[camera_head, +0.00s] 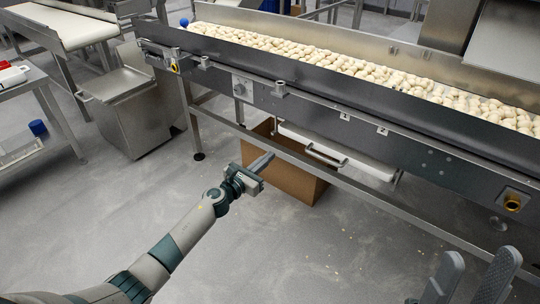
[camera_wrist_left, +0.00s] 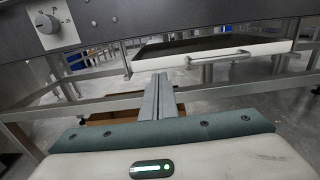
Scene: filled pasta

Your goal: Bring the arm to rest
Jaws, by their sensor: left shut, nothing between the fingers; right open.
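My left arm comes in from the lower left of the head view. Its gripper (camera_head: 266,160) points up and right, in front of a cardboard box under the conveyor. In the left wrist view the left gripper's fingers (camera_wrist_left: 158,90) lie together with nothing between them. My right gripper (camera_head: 475,275) shows at the bottom right edge of the head view. Its two grey fingers stand apart and are empty; the rest of that arm is out of view.
A conveyor (camera_head: 330,110) carrying filled pasta (camera_head: 370,72) runs across the back. Below it are a cardboard box (camera_head: 297,182) and a white drawer with a handle (camera_head: 326,155). A steel bin (camera_head: 130,112) and a side table (camera_head: 25,78) stand left.

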